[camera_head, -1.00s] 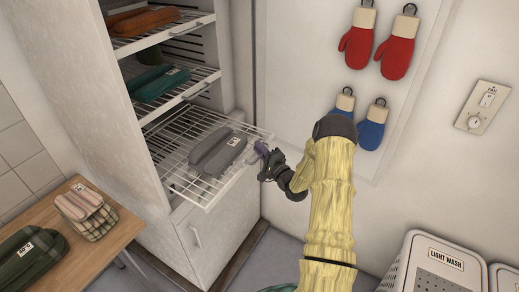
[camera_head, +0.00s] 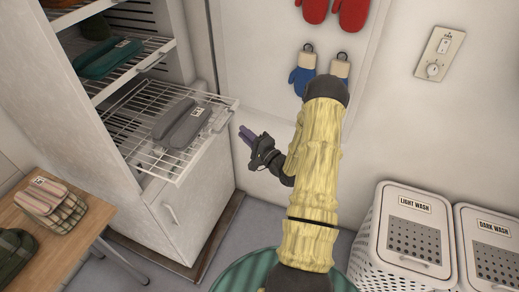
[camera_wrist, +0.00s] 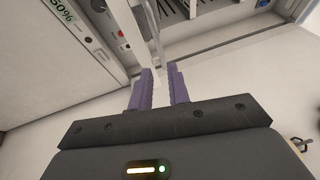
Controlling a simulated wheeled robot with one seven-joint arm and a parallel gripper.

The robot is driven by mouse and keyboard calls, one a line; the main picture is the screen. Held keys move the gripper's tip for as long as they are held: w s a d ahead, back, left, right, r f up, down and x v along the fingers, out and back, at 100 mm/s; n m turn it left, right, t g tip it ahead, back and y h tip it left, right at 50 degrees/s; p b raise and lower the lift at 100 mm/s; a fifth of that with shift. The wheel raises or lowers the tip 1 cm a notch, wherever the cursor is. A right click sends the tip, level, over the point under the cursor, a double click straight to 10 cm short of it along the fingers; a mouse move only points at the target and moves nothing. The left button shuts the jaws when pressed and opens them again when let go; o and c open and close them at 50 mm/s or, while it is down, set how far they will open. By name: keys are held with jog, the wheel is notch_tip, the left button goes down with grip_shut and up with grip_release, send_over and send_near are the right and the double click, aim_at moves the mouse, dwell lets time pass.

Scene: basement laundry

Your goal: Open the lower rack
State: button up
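The lower rack (camera_head: 146,110) is a white wire shelf standing well out of the tall white cabinet (camera_head: 95,128). Grey folded mitts with a white tag (camera_head: 183,122) lie on it. A grey handle (camera_head: 222,117) sits at its front edge. My gripper (camera_head: 245,133) is just to the right of that front edge, apart from it and empty. In the wrist view its two purple fingers (camera_wrist: 161,88) stand slightly apart with nothing between them. The wrist view shows part of a pale panel with a dial and a red button (camera_wrist: 110,32).
An upper rack with teal mitts (camera_head: 108,58) is inside the cabinet. A closed cabinet door (camera_head: 190,205) is below the lower rack. A wooden table (camera_head: 75,238) stands at left. Light wash (camera_head: 402,235) and dark wash (camera_head: 492,245) hampers stand at right.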

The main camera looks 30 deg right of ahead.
jog(key=b+v, duration=0.1)
jog(key=v, duration=0.5)
jog(key=shift+s, duration=0.4)
jog(key=shift+d+f, duration=0.1)
jog(key=shift+d, duration=0.05)
jog(key=w+a+r+n+g+h+p, duration=0.3)
jog(key=a+r+n+g, duration=0.1)
jog(key=a+n+g, duration=0.5)
jog(key=s+a+r+n+g, duration=0.2)
jog(key=s+a+r, duration=0.1)
jog(key=s, duration=0.2)
jog(key=s+a+r+n+g+h+p, duration=0.1)
jog(key=s+a+r+n+g, duration=0.1)
jog(key=s, duration=0.4)
jog(key=s+a+r+n+g, duration=0.3)
jog(key=s+a+r, duration=0.1)
jog(key=s+a, duration=0.1)
jog(key=shift+s+a+r+g+p, duration=0.2)
jog(key=shift+s+a+g+p, duration=0.15)
jog(key=shift+s, duration=0.35)
